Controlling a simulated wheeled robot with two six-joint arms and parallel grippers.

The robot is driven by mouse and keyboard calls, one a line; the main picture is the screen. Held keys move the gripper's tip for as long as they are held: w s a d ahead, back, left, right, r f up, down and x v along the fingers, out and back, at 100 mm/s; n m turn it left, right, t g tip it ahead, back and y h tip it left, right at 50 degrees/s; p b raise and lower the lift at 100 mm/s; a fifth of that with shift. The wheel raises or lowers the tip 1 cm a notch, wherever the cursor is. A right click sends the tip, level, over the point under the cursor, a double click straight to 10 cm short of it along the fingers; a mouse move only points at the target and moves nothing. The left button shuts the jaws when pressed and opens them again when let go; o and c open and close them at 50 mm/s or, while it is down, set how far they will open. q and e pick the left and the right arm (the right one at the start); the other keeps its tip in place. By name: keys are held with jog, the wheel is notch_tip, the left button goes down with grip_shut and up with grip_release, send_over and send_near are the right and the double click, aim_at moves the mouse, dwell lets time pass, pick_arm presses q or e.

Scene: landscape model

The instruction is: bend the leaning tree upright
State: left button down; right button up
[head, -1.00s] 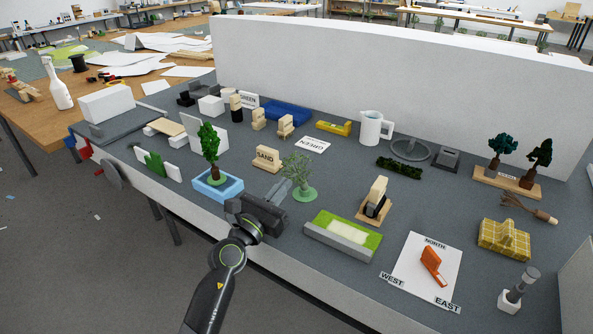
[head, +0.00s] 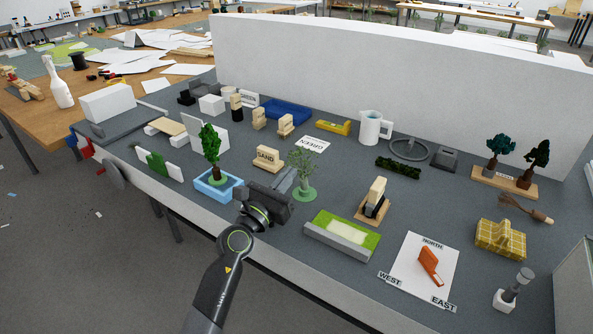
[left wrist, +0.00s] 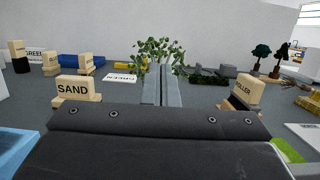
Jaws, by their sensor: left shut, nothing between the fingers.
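A pale green tree (head: 301,161) stands on a green disc (head: 304,194) on the grey table, its crown slightly left of the base in the head view. My left gripper (head: 285,182) is shut and empty, just left of its trunk. In the left wrist view the shut fingers (left wrist: 162,84) point at the tree's leafy crown (left wrist: 158,48) and hide its trunk; I cannot tell whether they touch it. A darker green tree (head: 210,146) stands upright in a blue tray (head: 219,194) to the left. My right gripper is not in view.
A SAND block (head: 267,158) stands behind the gripper, left of the pale tree. A green-topped slab (head: 342,233) lies at the front right, with a dark-and-wood roller block (head: 375,200) beyond it. A white wall rises along the back.

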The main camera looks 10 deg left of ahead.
pick_arm(q)
jog(key=shift+w+d+r+p, duration=0.15)
jog(key=shift+w+r+p, duration=0.2)
jog(key=shift+w+r, duration=0.25)
dwell(0.3)
jog(key=shift+s+a+f+b, duration=0.3)
jog(key=shift+s+f+b, duration=0.3)
jog(key=shift+s+f, duration=0.35)
jog(key=shift+s+a+f+b, duration=0.35)
jog(key=shift+s+f+b, duration=0.25)
jog(key=shift+s+f, duration=0.35)
jog(key=shift+s+a+f+b, duration=0.3)
jog(key=shift+s+f+b, duration=0.3)
jog(key=shift+s+f, duration=0.3)
jog(key=shift+s+a+r, duration=0.1)
